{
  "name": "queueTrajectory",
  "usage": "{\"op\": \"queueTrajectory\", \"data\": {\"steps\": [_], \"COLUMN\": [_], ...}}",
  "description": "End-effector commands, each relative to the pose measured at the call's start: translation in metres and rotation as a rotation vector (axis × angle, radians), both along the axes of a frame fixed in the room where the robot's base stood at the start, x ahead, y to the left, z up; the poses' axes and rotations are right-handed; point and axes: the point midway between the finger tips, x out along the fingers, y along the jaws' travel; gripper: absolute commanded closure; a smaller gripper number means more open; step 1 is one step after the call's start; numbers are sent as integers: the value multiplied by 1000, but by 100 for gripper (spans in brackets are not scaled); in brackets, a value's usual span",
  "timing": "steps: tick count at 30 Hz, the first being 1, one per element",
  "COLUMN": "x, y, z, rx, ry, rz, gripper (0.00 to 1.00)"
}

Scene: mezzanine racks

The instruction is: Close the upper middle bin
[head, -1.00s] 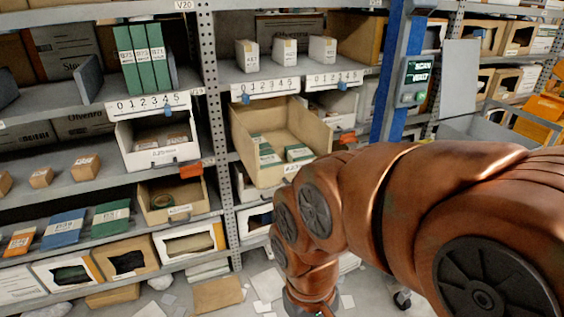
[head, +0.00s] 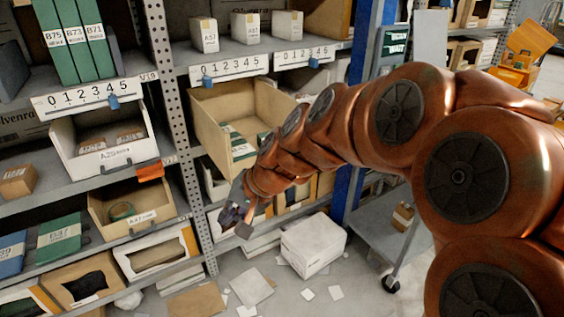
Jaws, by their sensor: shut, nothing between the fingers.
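An open tan bin (head: 240,105) juts out of the middle rack bay below a 0–5 scale strip. Green-and-white boxes (head: 238,146) lie inside it. My arm hides its right front part. My gripper (head: 238,222) is shut and empty, pointing down below and in front of the bin. I cannot tell whether the arm touches the bin. A white bin (head: 103,155) in the left bay and a lower tan bin (head: 135,218) also jut out, with items inside.
A perforated rack post (head: 165,90) stands left of the tan bin, with an orange tag (head: 150,171) beside it. A white box (head: 313,246) and loose papers lie on the floor. A grey cart (head: 385,225) stands to the right.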

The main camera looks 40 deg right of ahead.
Motion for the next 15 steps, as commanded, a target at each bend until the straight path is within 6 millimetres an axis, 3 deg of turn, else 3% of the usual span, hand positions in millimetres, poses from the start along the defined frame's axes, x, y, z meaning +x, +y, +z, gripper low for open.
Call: {"op": "queueTrajectory", "data": {"steps": [3, 6, 12, 15], "x": [40, 61, 70, 66], "y": [-58, -115, -219, -251], "z": [-4, -2, -1, -1], "rx": [94, 160, 249, 274], "ry": [-102, -182, -297, -330], "rz": [-228, -419, -728, -821], "gripper": [100, 100, 100, 100]}}
